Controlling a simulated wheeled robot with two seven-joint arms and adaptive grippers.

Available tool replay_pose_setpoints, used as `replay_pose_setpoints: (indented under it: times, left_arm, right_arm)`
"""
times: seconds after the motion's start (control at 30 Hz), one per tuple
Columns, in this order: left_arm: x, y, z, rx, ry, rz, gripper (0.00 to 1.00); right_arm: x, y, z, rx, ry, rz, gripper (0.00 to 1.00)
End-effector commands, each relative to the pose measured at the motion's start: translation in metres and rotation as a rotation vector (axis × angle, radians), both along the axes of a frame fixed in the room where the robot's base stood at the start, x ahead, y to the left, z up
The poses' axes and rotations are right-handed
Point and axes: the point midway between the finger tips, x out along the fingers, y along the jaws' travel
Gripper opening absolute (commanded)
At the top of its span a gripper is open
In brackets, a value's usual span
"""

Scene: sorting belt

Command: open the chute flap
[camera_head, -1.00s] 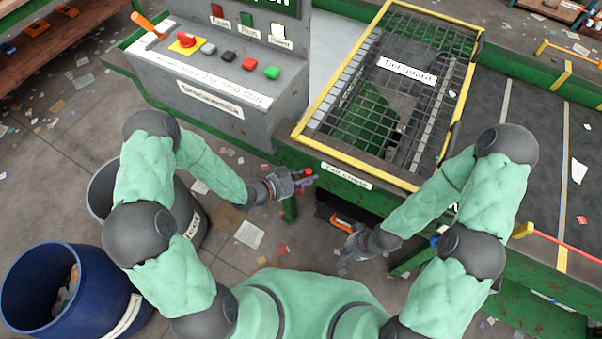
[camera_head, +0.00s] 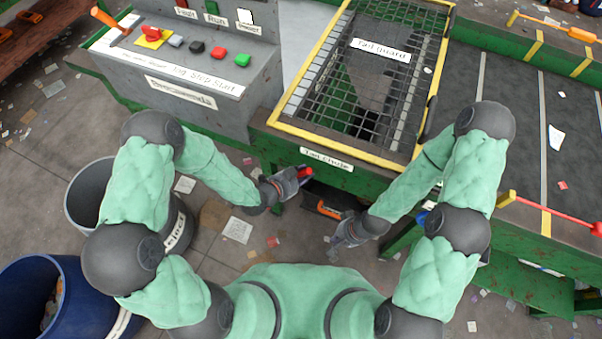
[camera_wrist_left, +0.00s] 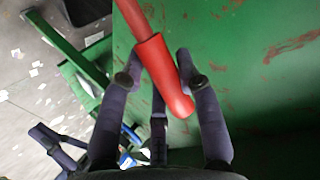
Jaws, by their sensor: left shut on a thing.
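A red handle (camera_wrist_left: 165,75) shows in the left wrist view as a thick grip on a thinner red rod, in front of a scratched green panel. My left gripper (camera_wrist_left: 165,90) has its fingers around the grip and is shut on it. In the head view, my left gripper (camera_head: 298,180) is at the front of the machine, below the tail chute label (camera_head: 326,158), with a bit of red at its fingers. A dark opening lies right of it under the label; the flap itself is not clearly seen. My right gripper (camera_head: 342,236) is lower right, empty, its fingers apart.
The yellow-framed tail guard (camera_head: 380,50) lies above the chute. A control panel (camera_head: 190,70) with buttons is at the left. A grey bin (camera_head: 88,190) and a blue barrel (camera_head: 80,285) stand on the littered floor. An orange thing (camera_head: 328,210) is in the dark opening.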

Motion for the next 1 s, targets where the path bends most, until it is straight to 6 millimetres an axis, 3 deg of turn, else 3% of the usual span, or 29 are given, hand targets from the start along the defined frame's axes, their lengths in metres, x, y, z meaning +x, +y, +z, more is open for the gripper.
replay_pose_setpoints:
  times: [0.67, 0.7, 0.77, 1.0]
  left_arm:
    - [-0.0001, -0.003, -0.0021, 0.034, -0.017, -0.007, 0.0]
    - [-0.0001, -0.0031, -0.0021, 0.035, -0.017, -0.007, 0.39]
    - [-0.0002, -0.003, -0.0023, 0.035, -0.016, -0.006, 0.56]
    - [-0.0004, -0.0023, -0.0026, 0.032, -0.014, -0.002, 0.59]
  right_arm:
    - [0.0, 0.0, -0.0025, 0.0, 0.0, 0.0, 0.0]
    - [0.0, 0.0, -0.0025, 0.0, 0.0, 0.0, 0.0]
    - [0.0, 0.0, -0.0025, 0.0, 0.0, 0.0, 0.0]
    - [0.0, 0.0, -0.0025, 0.0, 0.0, 0.0, 0.0]
